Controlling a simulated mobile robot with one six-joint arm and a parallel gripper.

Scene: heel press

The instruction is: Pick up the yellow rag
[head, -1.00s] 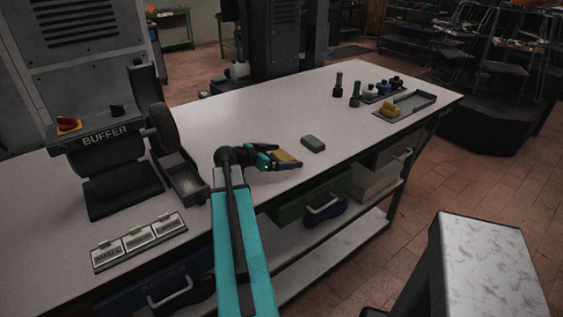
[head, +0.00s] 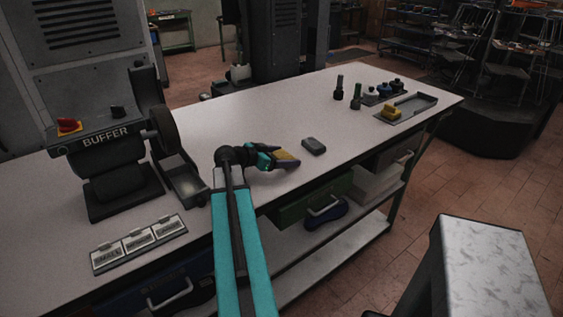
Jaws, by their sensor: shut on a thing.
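The yellow rag (head: 284,155) is a small, dull yellow piece at the end of my arm, near the front edge of the white workbench. My gripper (head: 286,159) is shut on it, and its dark fingers hide part of the rag. I cannot tell whether the rag touches the bench top or is just above it.
A grey block (head: 314,146) lies just right of my gripper. A buffer machine (head: 108,150) stands on the left, with a labelled tray (head: 138,243) before it. A tray with a yellow item (head: 391,112), bottles and tools are at the far right. The middle of the workbench (head: 240,118) is clear.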

